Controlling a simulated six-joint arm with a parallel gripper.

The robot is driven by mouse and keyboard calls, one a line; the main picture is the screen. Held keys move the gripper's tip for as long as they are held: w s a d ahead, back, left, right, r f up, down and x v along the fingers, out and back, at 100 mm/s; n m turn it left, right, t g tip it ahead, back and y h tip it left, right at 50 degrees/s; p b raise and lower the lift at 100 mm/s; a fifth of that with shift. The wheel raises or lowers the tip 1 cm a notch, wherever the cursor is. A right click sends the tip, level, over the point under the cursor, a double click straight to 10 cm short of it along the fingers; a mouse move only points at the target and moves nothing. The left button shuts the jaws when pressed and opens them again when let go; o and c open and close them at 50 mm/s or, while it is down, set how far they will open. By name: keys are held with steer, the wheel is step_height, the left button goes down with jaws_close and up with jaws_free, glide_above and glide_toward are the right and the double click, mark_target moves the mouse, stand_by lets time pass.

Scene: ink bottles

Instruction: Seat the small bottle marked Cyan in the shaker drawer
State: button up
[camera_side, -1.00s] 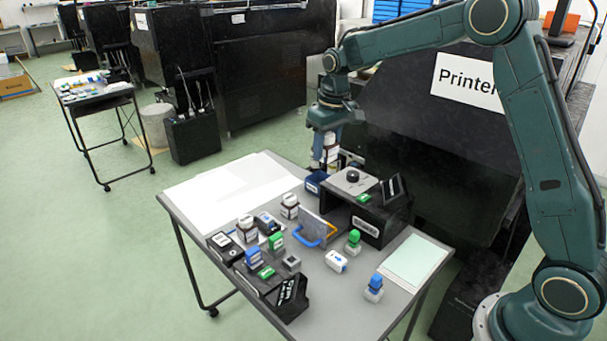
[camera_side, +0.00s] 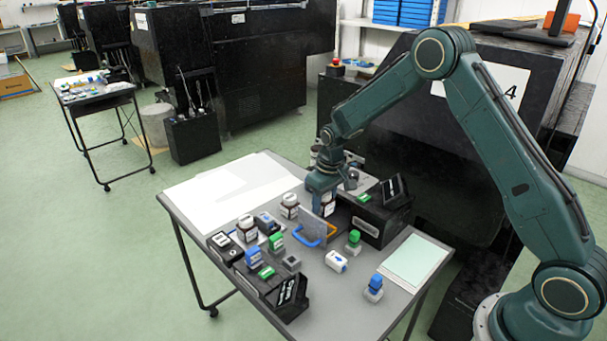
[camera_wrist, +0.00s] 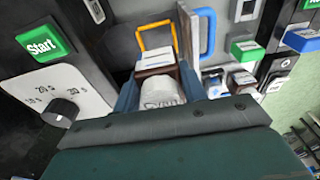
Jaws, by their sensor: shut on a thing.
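My gripper (camera_side: 324,204) is shut on a small bottle with a white label and dark brown parts (camera_side: 328,208). In the wrist view the bottle (camera_wrist: 160,90) sits between the fingers, and its label reads Cyan. The black shaker (camera_side: 380,222) has a grey top, a knob (camera_wrist: 64,112) and a green Start button (camera_wrist: 40,42). The bottle is low, just behind this panel. Its base is hidden, so I cannot tell whether it touches the drawer.
Other bottles (camera_side: 289,206) and several blue and green stamps (camera_side: 354,240) stand at the front and left. White sheets (camera_side: 230,190) lie on the left back of the table. A pale green pad (camera_side: 415,258) lies on the right.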

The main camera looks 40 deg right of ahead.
mark_target(323, 215)
steer(key=shift+f, duration=0.15)
steer(key=shift+f, duration=2.4)
steer(key=shift+f, duration=0.75)
stand_by(1.3)
stand_by(0.4)
steer(key=o, duration=1.1)
steer(key=shift+c, duration=1.1)
steer(key=shift+r, duration=0.15)
